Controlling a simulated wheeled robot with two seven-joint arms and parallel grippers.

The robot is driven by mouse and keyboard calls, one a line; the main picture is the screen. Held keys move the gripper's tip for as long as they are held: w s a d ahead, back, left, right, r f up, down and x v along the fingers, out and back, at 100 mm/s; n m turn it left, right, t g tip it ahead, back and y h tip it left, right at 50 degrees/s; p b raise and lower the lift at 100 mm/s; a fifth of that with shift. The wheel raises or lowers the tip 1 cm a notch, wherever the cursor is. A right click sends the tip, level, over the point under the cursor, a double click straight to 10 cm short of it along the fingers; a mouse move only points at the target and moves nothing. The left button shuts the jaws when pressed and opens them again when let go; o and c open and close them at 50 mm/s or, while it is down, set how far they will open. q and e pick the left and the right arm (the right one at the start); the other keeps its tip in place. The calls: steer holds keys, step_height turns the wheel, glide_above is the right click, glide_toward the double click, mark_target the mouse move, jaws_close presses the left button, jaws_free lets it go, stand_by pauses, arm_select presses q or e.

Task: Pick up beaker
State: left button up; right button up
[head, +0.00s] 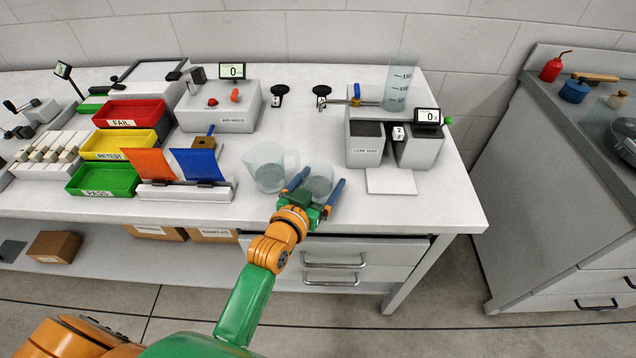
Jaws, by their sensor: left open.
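A small clear beaker (318,177) stands on the white bench near its front edge. My left gripper (317,184) is open, with one blue finger on each side of the beaker. I cannot tell whether the fingers touch it. The gripper hides the beaker's lower front. A larger clear jug (265,165) with a handle stands just to the left of the gripper. My right gripper is not in view.
A tall graduated cylinder (401,85) stands on the leak test station (366,154) at the right. Red, yellow and green trays (104,180) and orange and blue flags (193,164) stand at the left. The bench's right front corner is clear.

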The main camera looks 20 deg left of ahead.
arm_select(q)
steer(key=shift+x, duration=0.95)
steer(key=shift+s, duration=0.2)
steer(key=shift+c, duration=0.3)
steer(key=c, duration=1.1)
